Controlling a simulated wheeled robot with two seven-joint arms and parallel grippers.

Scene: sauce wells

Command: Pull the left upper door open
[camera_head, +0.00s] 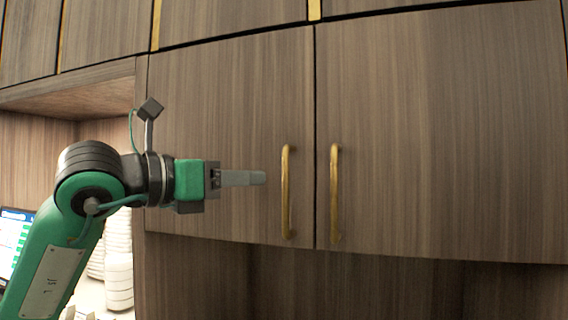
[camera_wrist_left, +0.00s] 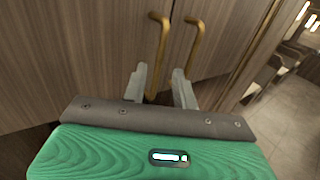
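The left upper door (camera_head: 220,130) is brown wood and looks closed, flush with the right upper door (camera_head: 440,130). Its brass bar handle (camera_head: 285,192) stands upright near its right edge. My left gripper (camera_head: 262,178) points right, its fingertips just left of that handle in the head view. In the left wrist view the gripper (camera_wrist_left: 160,82) is open, its two fingers apart. The lower end of the left brass handle (camera_wrist_left: 157,55) shows between them, close to the left finger; whether they touch I cannot tell. My right gripper is in neither view.
The right door's brass handle (camera_head: 334,195) is close beside the left one. An open wooden niche (camera_head: 80,95) is left of the door. Below it are a screen (camera_head: 14,240) and stacked white dishes (camera_head: 118,270).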

